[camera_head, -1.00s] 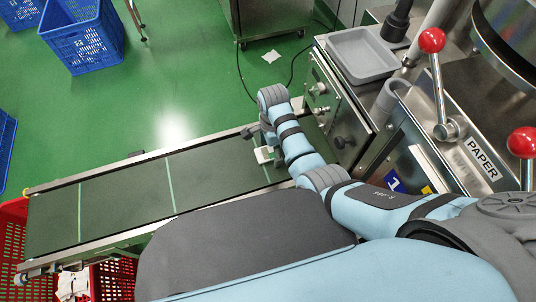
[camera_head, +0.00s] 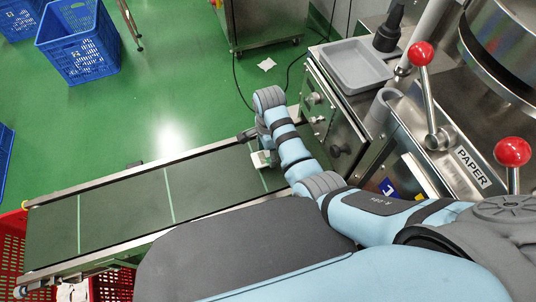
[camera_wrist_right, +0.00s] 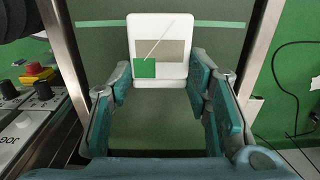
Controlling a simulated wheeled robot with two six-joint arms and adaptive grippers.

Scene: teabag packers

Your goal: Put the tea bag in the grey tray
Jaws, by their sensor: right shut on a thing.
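The tea bag (camera_wrist_right: 173,29) is a white rounded packet with a green square, a beige block and a thin string, seen in the right wrist view. My right gripper (camera_wrist_right: 160,82) is shut on its near edge, one teal finger on each side. In the head view the tea bag (camera_head: 259,160) shows as a small pale piece at my right gripper (camera_head: 262,148), over the right end of the dark green conveyor belt (camera_head: 125,207). I cannot tell its exact height above the belt. The grey tray (camera_head: 357,67) looks empty and sits on the steel machine, up and right. My left gripper is out of view.
Red-knobbed levers (camera_head: 421,54) and a steel drum (camera_head: 510,45) stand right of the tray. A dark upright handle (camera_head: 388,30) is close to its right side. Blue crates (camera_head: 78,45) and a red crate (camera_head: 12,245) are at the left. Green floor lies beyond the belt.

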